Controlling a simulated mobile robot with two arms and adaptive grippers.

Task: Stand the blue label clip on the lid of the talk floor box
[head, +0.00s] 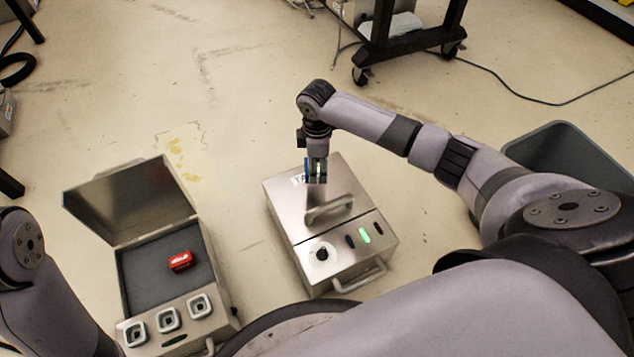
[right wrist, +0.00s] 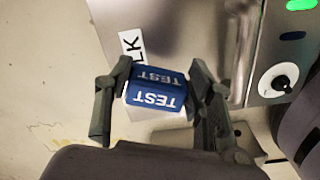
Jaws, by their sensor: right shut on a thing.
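The closed talk floor box (head: 285,212) is a metal case in the middle of the head view. Its lid has a bar handle (head: 330,209) and a white label, partly hidden by my gripper. In the right wrist view the label (right wrist: 132,47) shows the letters "LK". My right gripper (head: 316,174) points down at the far left part of the lid. It is shut on the blue label clip (right wrist: 155,98), which has "TEST" in white on two faces. Whether the clip touches the lid I cannot tell. My left gripper is out of view.
An open metal case (head: 222,275) with a red block (head: 180,261) inside stands to the left. A grey bin (head: 570,143) stands at the right, behind my right arm. A black wheeled cart (head: 410,42) and a cable are at the back. The floor between is clear.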

